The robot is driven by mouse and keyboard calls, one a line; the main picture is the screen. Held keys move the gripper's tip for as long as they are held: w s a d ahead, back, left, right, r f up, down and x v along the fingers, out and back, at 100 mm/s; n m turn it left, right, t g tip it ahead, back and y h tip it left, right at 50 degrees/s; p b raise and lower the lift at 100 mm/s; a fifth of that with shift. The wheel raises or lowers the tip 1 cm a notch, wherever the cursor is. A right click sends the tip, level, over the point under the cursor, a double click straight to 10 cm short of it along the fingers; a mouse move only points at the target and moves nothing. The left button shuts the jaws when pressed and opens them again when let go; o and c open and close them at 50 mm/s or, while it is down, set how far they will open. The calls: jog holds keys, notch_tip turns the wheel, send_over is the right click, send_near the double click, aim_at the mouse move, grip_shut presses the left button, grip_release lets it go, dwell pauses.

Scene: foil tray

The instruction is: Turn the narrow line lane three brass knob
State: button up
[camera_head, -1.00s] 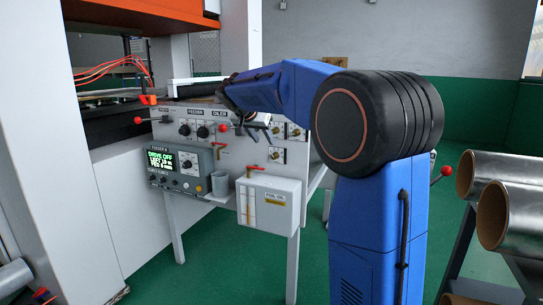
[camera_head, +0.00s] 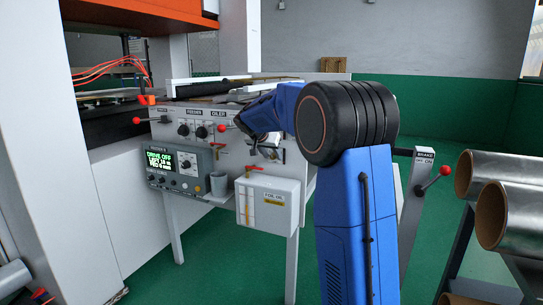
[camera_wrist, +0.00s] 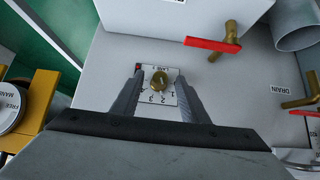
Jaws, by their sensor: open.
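In the wrist view, a brass knob (camera_wrist: 159,81) sits on a small white plate (camera_wrist: 166,98) with printed numbers on the grey panel. The plate's label begins with "LAN", but I cannot read its lane number for certain. My gripper (camera_wrist: 160,74) is open, with one finger on each side of the knob and plate. I see small gaps between fingers and knob, and no clear contact. In the head view, my blue arm reaches to the grey panel (camera_head: 166,131) and covers most of its right part, so the lane knobs are largely hidden there.
A red-handled brass valve (camera_wrist: 217,42) and a second valve labelled DRAIN (camera_wrist: 300,103) stand out from the panel. A white oil box (camera_head: 268,204), a grey cup (camera_head: 219,183) and a control box (camera_head: 172,168) are nearby. A brake lever (camera_head: 434,181) stands right of my arm.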

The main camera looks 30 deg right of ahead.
grip_shut()
jog(key=shift+w, duration=0.1)
jog(key=n+g+h, duration=0.1)
jog(key=g+h, duration=0.1)
jog(key=n+g+h, duration=0.2)
jog(key=w+a+f+n+g+h, duration=0.1)
jog(key=n+g+h, duration=0.1)
jog(key=h, duration=0.1)
jog(key=shift+w+f, duration=0.1)
jog(key=shift+f+n+g+h, duration=0.25)
jog(key=shift+n+g+h, duration=0.55)
jog(key=shift+n+h, duration=0.4)
dwell(0.3)
